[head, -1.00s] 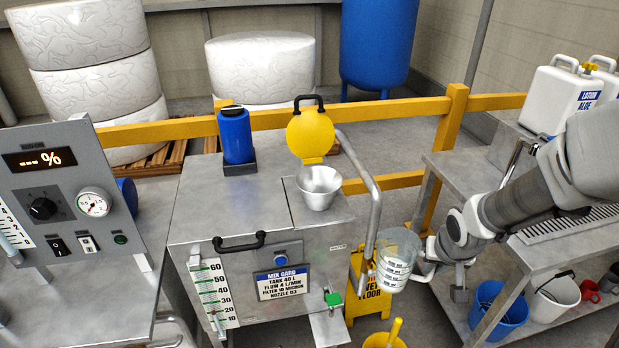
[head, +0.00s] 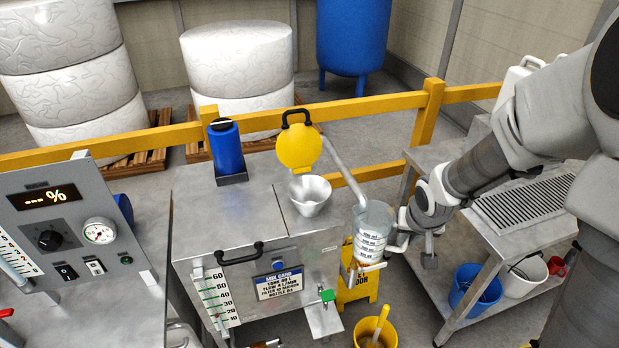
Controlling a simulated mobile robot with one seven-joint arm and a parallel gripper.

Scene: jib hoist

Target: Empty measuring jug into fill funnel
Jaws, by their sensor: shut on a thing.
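The measuring jug (head: 371,235) is a clear vessel with white scale marks. It is nearly upright, just right of the steel tank, and my gripper (head: 402,240) is shut on its handle side. I cannot tell what is inside the jug. The fill funnel (head: 310,195) is a steel cone on top of the tank, left of and a little higher in the picture than the jug. Its yellow lid (head: 298,150) stands open behind it. The jug and funnel are apart.
The tank (head: 235,215) carries a blue canister (head: 225,148). A yellow rail (head: 380,172) runs behind. A steel cart (head: 455,255) stands right, and a yellow bucket (head: 373,330) is on the floor below.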

